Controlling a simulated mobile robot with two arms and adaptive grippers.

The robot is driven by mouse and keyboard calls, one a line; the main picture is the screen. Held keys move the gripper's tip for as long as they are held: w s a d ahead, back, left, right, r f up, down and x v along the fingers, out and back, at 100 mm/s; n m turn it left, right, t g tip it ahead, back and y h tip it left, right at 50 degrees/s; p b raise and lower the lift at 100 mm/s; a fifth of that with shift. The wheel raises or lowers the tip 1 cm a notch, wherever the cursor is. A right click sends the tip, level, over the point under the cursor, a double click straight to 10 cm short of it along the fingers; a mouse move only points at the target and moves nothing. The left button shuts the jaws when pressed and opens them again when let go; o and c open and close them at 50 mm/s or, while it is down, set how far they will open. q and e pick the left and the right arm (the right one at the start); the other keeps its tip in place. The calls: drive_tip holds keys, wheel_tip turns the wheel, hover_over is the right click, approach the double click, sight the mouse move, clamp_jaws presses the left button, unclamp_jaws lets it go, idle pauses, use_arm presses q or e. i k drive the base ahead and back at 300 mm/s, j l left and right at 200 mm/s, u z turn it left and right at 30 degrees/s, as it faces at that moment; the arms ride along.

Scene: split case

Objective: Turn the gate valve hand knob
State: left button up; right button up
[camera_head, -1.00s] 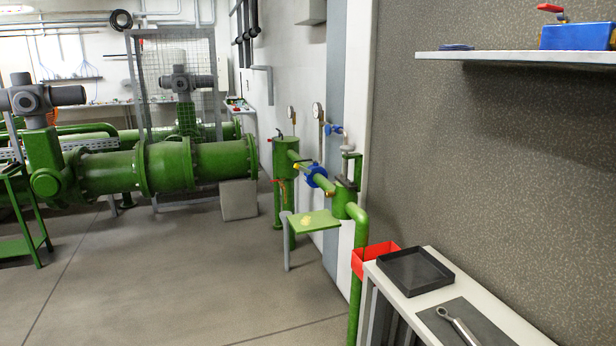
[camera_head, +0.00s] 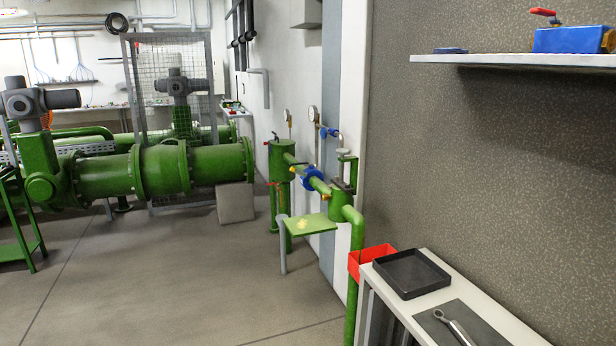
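A blue round part (camera_head: 311,179), which looks like a handwheel, sits on the green pipe assembly near the wall in the middle of the view. A smaller blue part (camera_head: 329,132) sits above it on a thin grey pipe. I cannot tell for sure which is the gate valve hand knob. A green vertical tank (camera_head: 283,160) stands to the left of the larger blue part, and a green pipe (camera_head: 356,250) bends down to the right. Neither of my grippers is in view.
A table (camera_head: 492,318) at lower right holds a black tray (camera_head: 411,274) and a wrench (camera_head: 455,328). A red bin (camera_head: 369,261) is beside it. A shelf (camera_head: 520,61) juts from the right wall. Large green pipes (camera_head: 205,168) fill the left. The floor (camera_head: 165,285) between is clear.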

sight(343, 152)
drive_tip(key=i+j, duration=1.05)
drive_tip(key=i+l+z, duration=0.05)
drive_tip(key=i, duration=0.1)
